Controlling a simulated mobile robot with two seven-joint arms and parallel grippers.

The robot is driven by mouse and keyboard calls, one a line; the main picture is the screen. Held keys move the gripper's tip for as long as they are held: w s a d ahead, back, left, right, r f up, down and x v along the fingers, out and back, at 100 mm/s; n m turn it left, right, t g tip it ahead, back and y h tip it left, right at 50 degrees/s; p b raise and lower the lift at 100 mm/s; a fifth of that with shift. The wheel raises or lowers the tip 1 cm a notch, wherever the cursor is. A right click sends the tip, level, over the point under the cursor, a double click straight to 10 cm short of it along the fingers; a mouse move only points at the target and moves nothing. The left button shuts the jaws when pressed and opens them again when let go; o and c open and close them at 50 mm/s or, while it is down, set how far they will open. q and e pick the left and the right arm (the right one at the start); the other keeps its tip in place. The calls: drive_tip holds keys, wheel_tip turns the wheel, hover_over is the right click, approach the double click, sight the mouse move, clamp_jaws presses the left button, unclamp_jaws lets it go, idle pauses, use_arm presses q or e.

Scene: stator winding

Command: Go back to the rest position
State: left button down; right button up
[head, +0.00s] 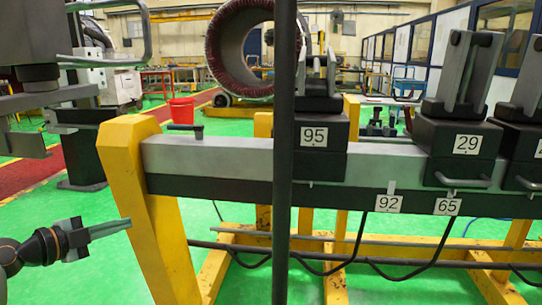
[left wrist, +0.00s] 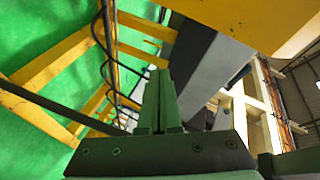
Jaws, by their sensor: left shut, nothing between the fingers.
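My left gripper (head: 106,229) comes in from the left in the head view, low down, with its fingers pointing right. Its fingers are together with nothing between them. The tips are just left of the yellow post (head: 150,200) of the long frame, and appear apart from it. In the left wrist view the shut fingers (left wrist: 160,98) point up the picture towards the underside of the frame. My right gripper does not show in either view.
A dark vertical pole (head: 284,200) crosses the view. Cables hang below the beam. A red bucket (head: 181,110) stands behind; green floor (head: 80,275) is open at lower left.

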use_arm(q)
drive_tip(key=s+d+f+n+t+y, duration=0.1)
drive_tip(key=s+d+f+n+y, duration=0.15)
drive_tip(key=d+f+n, duration=0.35)
drive_tip(key=s+d+f+n+t+y, duration=0.1)
drive_tip(key=s+d+f, duration=0.25)
drive_tip(key=f, duration=0.45)
drive_tip(key=s+d+r+n+t+h, duration=0.1)
drive_tip(key=s+d+r+n+t, duration=0.15)
drive_tip(key=s+d, duration=0.4)
drive_tip(key=s+d+r+n+t+h, duration=0.1)
drive_tip(key=s+d+r+n, duration=0.25)
drive_tip(key=s, duration=0.65)
drive_tip(key=s+a+f+n+g+y+p, duration=0.2)
drive_tip(key=s+f+g+p, duration=0.5)
drive_tip(key=p, duration=1.6)
drive_tip(key=shift+s+a+f+n+g+y, duration=0.3)
drive_tip(key=shift+s+n+g+y, duration=0.6)
drive_tip(key=shift+n+g, duration=0.25)
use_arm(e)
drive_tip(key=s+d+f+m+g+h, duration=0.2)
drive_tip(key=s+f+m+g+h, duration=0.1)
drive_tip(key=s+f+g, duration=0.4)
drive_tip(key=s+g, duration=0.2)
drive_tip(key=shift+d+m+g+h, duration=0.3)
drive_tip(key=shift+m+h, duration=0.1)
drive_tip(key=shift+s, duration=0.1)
